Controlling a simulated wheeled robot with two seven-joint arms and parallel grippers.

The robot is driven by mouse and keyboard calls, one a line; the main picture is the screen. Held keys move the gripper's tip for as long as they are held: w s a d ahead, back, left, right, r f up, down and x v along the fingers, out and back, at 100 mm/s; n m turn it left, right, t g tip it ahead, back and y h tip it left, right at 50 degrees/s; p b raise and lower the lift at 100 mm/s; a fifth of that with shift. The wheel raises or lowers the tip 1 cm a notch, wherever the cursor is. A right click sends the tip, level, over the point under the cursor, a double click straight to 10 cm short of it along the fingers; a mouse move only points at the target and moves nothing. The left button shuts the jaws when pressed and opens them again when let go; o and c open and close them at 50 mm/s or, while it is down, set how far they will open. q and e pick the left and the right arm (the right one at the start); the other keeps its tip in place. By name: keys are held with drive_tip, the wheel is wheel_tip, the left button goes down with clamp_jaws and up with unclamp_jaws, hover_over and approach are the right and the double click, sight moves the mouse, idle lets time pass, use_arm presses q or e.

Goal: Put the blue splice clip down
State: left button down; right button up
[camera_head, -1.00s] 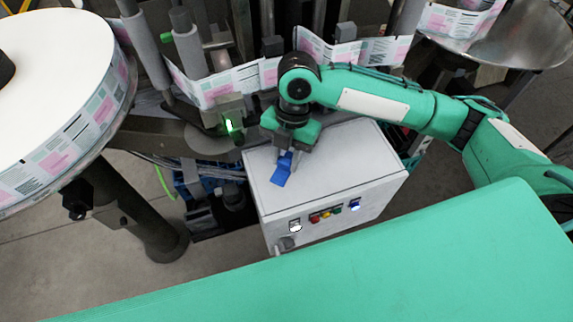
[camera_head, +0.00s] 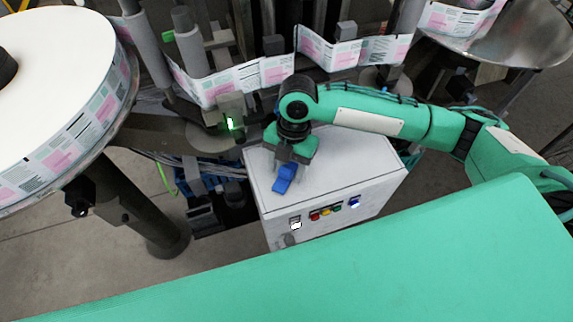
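The blue splice clip (camera_head: 285,178) is at the fingertips of my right gripper (camera_head: 289,163), over the left part of the white box's top (camera_head: 340,160). The gripper points down and appears shut on the clip; the fingers are partly hidden by the gripper body and the clip. The clip slants down to the left, and its lower end sticks out past the fingers. I cannot tell whether it touches the box top. My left gripper is not in view.
The white box has coloured buttons (camera_head: 326,213) on its front. A large label reel (camera_head: 50,80) stands at the left. A printed label web (camera_head: 245,77) runs behind the box. The right part of the box top is clear.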

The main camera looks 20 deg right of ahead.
sight(292, 165)
drive_tip(key=shift+r, duration=0.15)
drive_tip(key=b+v, duration=0.2)
drive_tip(key=v, duration=1)
idle(0.3)
